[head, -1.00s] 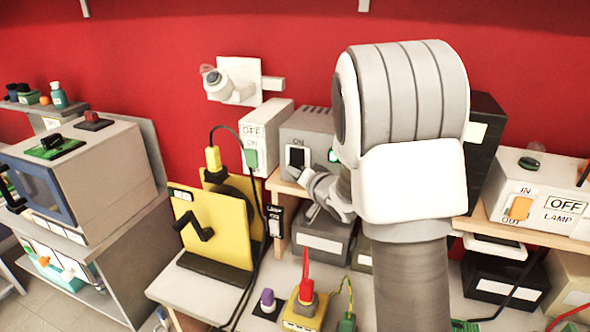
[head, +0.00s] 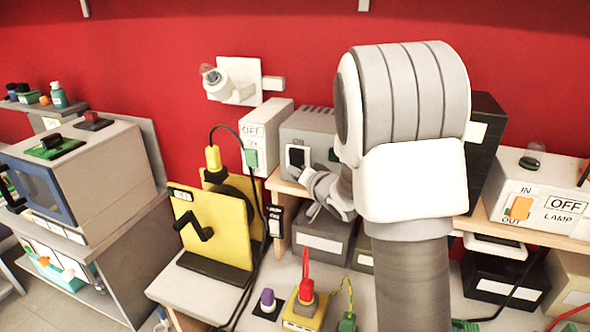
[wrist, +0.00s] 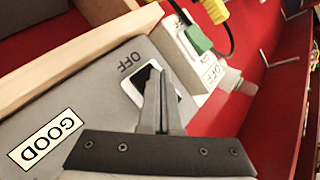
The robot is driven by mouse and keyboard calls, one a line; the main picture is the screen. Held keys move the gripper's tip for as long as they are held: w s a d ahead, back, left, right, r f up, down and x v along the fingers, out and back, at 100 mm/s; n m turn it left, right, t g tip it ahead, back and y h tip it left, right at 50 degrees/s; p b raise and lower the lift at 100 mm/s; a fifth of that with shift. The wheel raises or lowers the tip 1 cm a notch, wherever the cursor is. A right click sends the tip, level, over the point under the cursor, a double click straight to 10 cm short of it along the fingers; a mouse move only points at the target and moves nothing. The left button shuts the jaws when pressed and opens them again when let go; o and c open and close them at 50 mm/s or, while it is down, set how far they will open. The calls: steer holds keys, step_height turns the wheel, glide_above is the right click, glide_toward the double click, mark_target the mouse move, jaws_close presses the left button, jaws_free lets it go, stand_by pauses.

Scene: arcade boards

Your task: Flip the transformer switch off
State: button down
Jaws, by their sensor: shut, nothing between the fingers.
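The transformer is a grey box (head: 308,128) on the wooden shelf against the red wall. Its front carries a black switch in a white frame (head: 296,156). In the wrist view the transformer's grey face (wrist: 85,95) bears an OFF label beside the switch (wrist: 143,76) and a GOOD label. My gripper (head: 309,177) is in front of the switch. In the wrist view my gripper's fingers (wrist: 158,82) are shut together, empty, with their tips over the switch, hiding part of it. I cannot tell whether they touch it or which way the switch is set.
A yellow crank device (head: 215,230) is below left. The lamp box (head: 540,200) is at right.

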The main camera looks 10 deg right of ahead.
steer(key=shift+s+a+r, duration=0.1)
steer(key=shift+s+a, duration=0.3)
steer(key=shift+s, duration=0.15)
steer(key=s+a, duration=0.1)
steer(key=s, duration=0.1)
steer(key=s+a+b, duration=0.1)
steer(key=s, duration=0.1)
steer(key=shift+s+a+r, duration=0.1)
steer(key=shift+a+r, duration=0.25)
